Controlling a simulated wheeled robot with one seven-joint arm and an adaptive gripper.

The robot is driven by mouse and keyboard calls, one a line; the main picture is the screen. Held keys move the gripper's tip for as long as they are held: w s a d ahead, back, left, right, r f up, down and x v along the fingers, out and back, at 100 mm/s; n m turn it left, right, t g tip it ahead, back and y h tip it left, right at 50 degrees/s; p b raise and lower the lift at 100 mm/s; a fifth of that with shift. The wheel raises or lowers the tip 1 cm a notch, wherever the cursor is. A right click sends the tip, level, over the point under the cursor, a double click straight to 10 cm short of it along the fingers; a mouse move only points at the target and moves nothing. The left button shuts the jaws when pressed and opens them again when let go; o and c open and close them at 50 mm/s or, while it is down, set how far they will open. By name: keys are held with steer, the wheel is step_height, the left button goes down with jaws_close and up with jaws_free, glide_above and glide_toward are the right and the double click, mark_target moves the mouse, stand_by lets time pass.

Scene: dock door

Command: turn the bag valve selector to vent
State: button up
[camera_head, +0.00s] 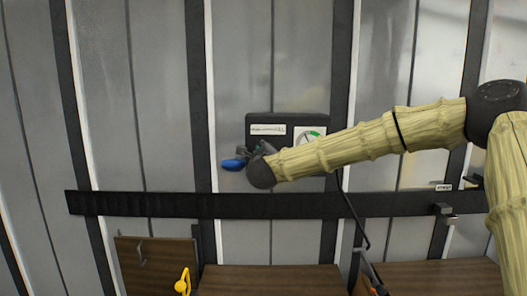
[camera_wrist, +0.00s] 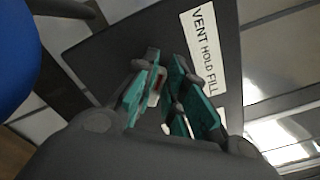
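The bag valve panel (camera_head: 290,120) is a dark box on the grey wall, with a white label and a round gauge with a green part. In the wrist view the label (camera_wrist: 205,50) reads VENT HOLD FILL on the dark panel face. My gripper (camera_wrist: 165,95) is in front of the panel, its teal-padded fingers apart. A small pale and red part (camera_wrist: 156,86), perhaps the selector, shows between the fingers. I cannot tell whether they touch it or where it points. In the head view my gripper (camera_head: 255,148) is small and partly hidden by my wrist.
A blue rounded thing (camera_head: 233,164) sits just left of my gripper; a large blue shape (camera_wrist: 15,55) fills the wrist view's left edge. A black rail (camera_head: 150,204) crosses the wall below. A yellow item (camera_head: 183,283) is by the brown board (camera_head: 155,262). A black cable hangs right of the panel.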

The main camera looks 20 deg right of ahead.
steer(key=o, duration=0.4)
steer(key=shift+o, duration=0.2)
steer(key=v, duration=1.2)
steer(key=shift+f, duration=0.1)
